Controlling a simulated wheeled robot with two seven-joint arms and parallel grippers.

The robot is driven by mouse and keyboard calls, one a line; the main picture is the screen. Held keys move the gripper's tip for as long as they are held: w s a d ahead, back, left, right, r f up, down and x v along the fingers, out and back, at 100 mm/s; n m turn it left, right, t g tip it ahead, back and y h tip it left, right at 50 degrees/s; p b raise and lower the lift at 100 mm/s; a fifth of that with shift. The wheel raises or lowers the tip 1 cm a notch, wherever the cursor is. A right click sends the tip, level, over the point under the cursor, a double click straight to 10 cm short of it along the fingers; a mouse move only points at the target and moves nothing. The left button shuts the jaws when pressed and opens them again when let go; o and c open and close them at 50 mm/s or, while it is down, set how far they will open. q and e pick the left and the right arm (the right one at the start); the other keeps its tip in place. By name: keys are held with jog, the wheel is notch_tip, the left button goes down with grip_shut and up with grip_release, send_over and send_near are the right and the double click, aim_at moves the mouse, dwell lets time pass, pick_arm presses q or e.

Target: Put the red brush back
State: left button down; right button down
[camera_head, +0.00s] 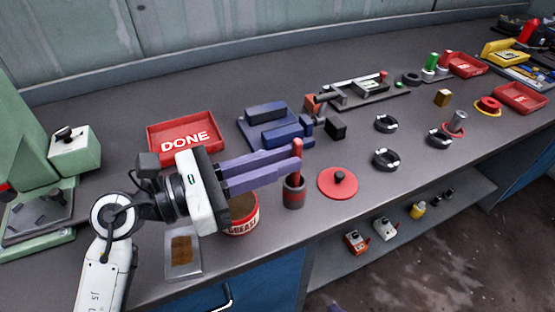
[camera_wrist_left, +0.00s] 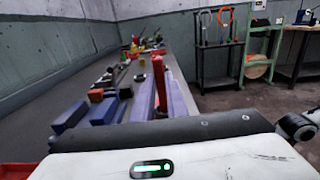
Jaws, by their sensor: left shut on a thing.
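The red brush (camera_head: 297,148) stands upright between the fingertips of my left gripper (camera_head: 295,158), which is shut on its handle. The left wrist view also shows the red brush (camera_wrist_left: 158,80) between the purple fingers of the left gripper (camera_wrist_left: 163,92). My right gripper is not in view.
A grease tin (camera_head: 243,228) stands left of the cup, partly behind my gripper. A red lid with a black knob (camera_head: 338,183) lies to the right. A red DONE tray (camera_head: 184,137) and a blue vise (camera_head: 275,127) are behind. The bench's front edge is close.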

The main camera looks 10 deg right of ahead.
pick_arm(q)
jog(key=c, duration=1.8)
grip_release()
jog(key=shift+f, duration=0.1)
jog(key=shift+o, duration=0.2)
jog(key=b+v, duration=0.1)
jog(key=v, duration=0.9)
jog(key=shift+s+a+b, duration=0.1)
jog(key=shift+a+b, duration=0.15)
jog(key=shift+b, duration=0.1)
jog(key=shift+s+a+r, duration=0.1)
jog(key=shift+s+a, duration=0.05)
jog(key=shift+a, duration=0.2)
jog(key=shift+s+a+r, duration=0.15)
jog(key=shift+a, duration=0.2)
